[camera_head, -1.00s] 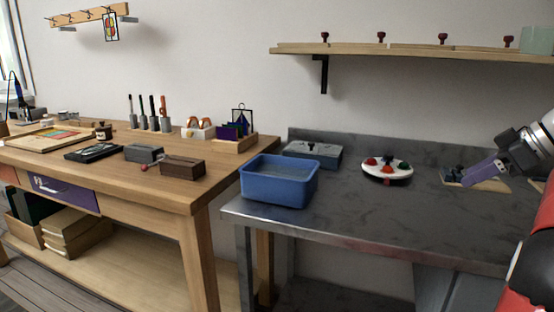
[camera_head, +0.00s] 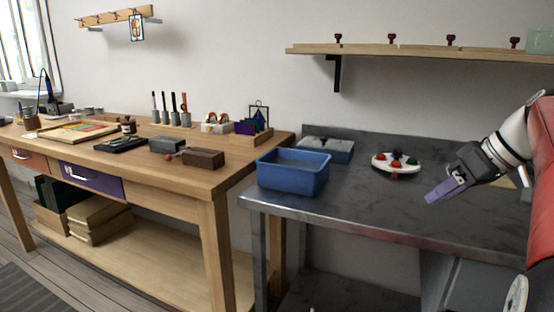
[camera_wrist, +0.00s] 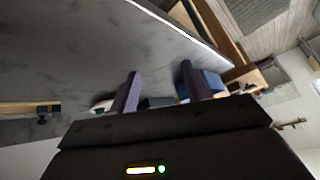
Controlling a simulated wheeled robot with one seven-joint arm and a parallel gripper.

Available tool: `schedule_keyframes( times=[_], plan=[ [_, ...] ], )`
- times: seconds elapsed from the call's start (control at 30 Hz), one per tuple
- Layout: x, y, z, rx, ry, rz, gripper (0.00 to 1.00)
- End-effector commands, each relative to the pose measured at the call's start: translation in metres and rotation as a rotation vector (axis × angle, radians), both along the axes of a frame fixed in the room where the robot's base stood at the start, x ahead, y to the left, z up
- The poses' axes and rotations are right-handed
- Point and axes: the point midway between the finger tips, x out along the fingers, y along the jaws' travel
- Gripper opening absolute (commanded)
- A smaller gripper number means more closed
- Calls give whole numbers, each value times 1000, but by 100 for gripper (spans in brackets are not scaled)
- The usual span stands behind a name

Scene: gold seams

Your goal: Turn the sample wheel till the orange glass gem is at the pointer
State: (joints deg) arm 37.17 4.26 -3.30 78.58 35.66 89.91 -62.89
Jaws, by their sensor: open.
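The sample wheel (camera_head: 383,167) is a white disc on the grey bench, with red and green gems and a dark knob in the middle. A small red piece (camera_head: 394,177) shows at its front edge. I cannot tell which gem is orange. My gripper (camera_head: 432,198) has purple fingers and is to the right and front of the wheel, apart from it. In the wrist view the fingers (camera_wrist: 158,85) are spread with nothing held between them. A white edge, seemingly the wheel (camera_wrist: 102,105), is partly hidden behind the left finger.
A blue tub (camera_head: 292,178) stands at the left of the grey bench (camera_head: 345,215), with a grey box (camera_head: 327,149) behind it. A shelf (camera_head: 430,50) with red-topped items hangs above. A wooden workbench (camera_head: 180,183) stands left. The bench front between tub and gripper is clear.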

Motion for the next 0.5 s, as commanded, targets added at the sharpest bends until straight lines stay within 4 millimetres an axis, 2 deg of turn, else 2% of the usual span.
schedule_keyframes(
  times=[0.03, 0.17, 0.3, 0.4, 0.5],
  plan=[
    [-7, 20, -4, -5, 24, -22, 48],
    [-31, 71, -27, -31, 98, -121, 48],
    [-78, 127, -70, -86, 157, -252, 48],
    [-115, 155, -105, -128, 161, -335, 48],
    [-146, 171, -139, -157, 138, -394, 48]
  ],
)
